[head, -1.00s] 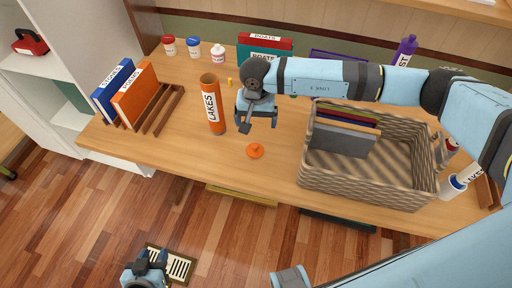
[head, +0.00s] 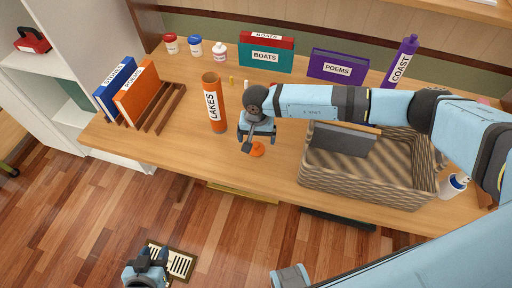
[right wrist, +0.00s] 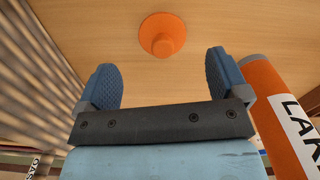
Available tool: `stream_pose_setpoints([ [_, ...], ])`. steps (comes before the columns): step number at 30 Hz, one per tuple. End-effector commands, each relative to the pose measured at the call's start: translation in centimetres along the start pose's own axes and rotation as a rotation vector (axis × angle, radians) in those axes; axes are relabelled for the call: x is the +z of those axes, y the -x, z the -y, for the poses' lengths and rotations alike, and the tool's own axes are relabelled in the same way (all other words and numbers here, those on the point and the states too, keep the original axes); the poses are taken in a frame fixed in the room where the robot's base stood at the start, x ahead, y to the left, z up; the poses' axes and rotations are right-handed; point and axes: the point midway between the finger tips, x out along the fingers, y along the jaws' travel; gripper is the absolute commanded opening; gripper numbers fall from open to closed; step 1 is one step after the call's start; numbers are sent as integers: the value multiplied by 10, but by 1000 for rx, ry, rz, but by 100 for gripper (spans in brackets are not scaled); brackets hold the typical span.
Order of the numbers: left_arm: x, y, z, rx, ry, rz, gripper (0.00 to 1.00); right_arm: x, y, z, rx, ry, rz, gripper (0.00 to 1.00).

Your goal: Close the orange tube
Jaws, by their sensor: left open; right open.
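The orange tube (head: 216,103), labelled LAKES, stands upright on the table with its top end open. It also shows at the right edge of the right wrist view (right wrist: 281,112). An orange cap (head: 258,150) lies on the table to the right of the tube, partly hidden by my right gripper; it shows whole in the right wrist view (right wrist: 162,35). My right gripper (head: 252,146) is open and empty above the table, close to the cap, with the cap ahead of and between its fingers. My left gripper (head: 150,262) is low over the floor, open, away from the table.
A wicker basket (head: 366,194) holding a grey book (head: 343,140) stands to the right. An orange book (head: 136,95) and a blue book stand in a wooden rack at left. Small jars, books and a purple tube (head: 402,60) line the back. The table's front edge is near the cap.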

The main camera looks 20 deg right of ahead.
Motion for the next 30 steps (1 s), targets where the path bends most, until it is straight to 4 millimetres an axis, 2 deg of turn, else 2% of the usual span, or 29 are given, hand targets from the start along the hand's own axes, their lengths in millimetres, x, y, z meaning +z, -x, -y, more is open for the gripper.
stream_pose_setpoints([
  [5,-4,2,0,0,0,-3,43,0,-8,1,1,-1,3,93],
  [12,-12,6,0,1,0,-7,43,-1,-43,3,0,-2,2,93],
  [15,-12,6,0,1,0,-7,43,-2,-50,2,1,-1,0,93],
  [25,-9,5,0,1,0,-1,43,-2,-52,2,0,0,0,93],
  [26,-8,5,0,1,0,-1,43,-2,-52,2,0,0,0,90],
  [30,-7,5,0,1,0,1,43,-2,-52,2,0,-1,0,58],
])
